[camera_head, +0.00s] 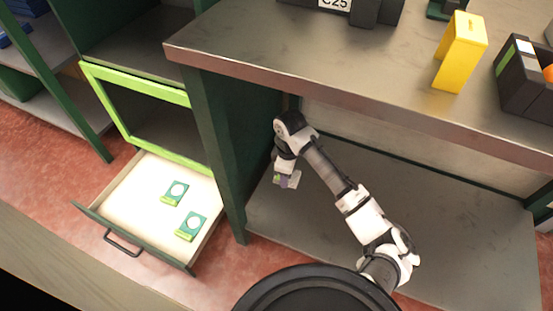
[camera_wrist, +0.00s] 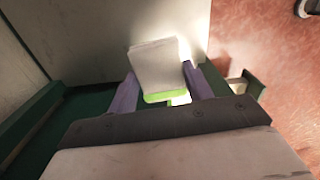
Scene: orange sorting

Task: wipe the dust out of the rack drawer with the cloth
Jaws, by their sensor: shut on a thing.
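The rack drawer (camera_head: 138,200) is pulled open at the lower left in the head view. Its pale floor holds two green packets with white discs, one (camera_head: 175,191) farther back and one (camera_head: 191,226) nearer the front. I cannot make out dust on the drawer floor. My gripper (camera_head: 287,180) is to the right of the drawer, beyond the dark green rack post. In the wrist view, its purple fingers are shut on a pale, flat thing with a bright green edge (camera_wrist: 157,66). I cannot tell whether this is the cloth.
The dark green post (camera_head: 220,150) stands between my gripper and the drawer. A bright green frame (camera_head: 120,120) edges the opening above the drawer. A grey worktop (camera_head: 370,62) overhangs the arm's space and carries a yellow container (camera_head: 460,52). Red floor (camera_head: 45,160) lies left of the drawer.

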